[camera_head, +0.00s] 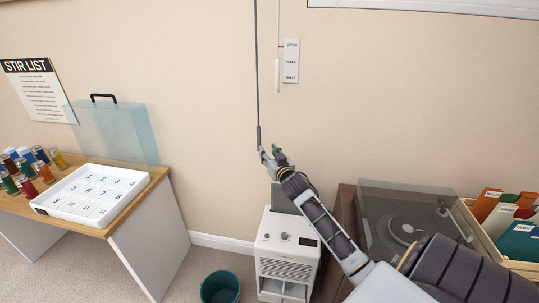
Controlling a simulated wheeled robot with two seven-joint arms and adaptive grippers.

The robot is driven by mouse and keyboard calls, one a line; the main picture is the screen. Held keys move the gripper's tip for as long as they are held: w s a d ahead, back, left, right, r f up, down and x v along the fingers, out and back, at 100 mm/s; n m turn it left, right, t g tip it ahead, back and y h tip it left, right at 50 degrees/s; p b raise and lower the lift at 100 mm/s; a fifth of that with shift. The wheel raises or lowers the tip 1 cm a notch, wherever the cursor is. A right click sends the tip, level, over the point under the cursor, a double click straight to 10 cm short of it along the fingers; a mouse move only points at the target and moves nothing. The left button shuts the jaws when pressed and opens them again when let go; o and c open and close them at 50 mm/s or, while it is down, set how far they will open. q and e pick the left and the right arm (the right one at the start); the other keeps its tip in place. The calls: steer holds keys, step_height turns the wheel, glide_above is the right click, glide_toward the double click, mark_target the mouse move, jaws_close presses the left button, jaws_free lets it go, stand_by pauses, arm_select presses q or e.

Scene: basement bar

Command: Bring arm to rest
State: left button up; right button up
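My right arm (328,228) comes in from the lower right and reaches up and left towards the wall. Its gripper (269,152) is at the lower end of a thin dark hanging rod (258,135). The two fingertips look spread apart, with nothing clearly between them. The rod's end is at the left fingertip; I cannot tell whether they touch. My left arm and gripper are out of view.
A white cord pull (277,76) hangs beside an OPEN/HALF/SHUT label (291,60). Below the gripper stand a white appliance (288,248) and a teal bin (220,287). A turntable (408,229) and record crate (525,268) are right. A table (155,180) with a white tray (45,207) is left.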

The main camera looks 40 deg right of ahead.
steer(key=shift+s+a+f, duration=0.1)
steer(key=shift+s, duration=0.05)
stand_by(0.6)
steer(key=s+a+f+n+g+y, duration=0.2)
steer(key=s+a+f+g, duration=0.5)
steer(key=s+a+f, duration=0.8)
steer(key=s+a+f+n+g+y, duration=0.2)
steer(key=s+a+f+g, duration=0.1)
steer(key=s+a, duration=0.4)
steer(key=s+a+f+n+g+y, duration=0.1)
steer(key=s+a+f+g, duration=0.3)
steer(key=s, duration=0.5)
step_height(320, 180, down, 31)
steer(key=s+d+g, duration=0.1)
steer(key=s+d, duration=0.1)
steer(key=s+d+f, duration=0.4)
steer(key=s+f, duration=0.5)
steer(key=s, duration=0.1)
steer(key=s+d+f+g, duration=0.1)
steer(key=s+d+f, duration=0.2)
steer(key=s+f, duration=0.7)
steer(key=shift+s+d+f+n+h+p, duration=0.3)
steer(key=shift+s+d+n+h+p, duration=0.05)
steer(key=shift+s+n+h, duration=0.05)
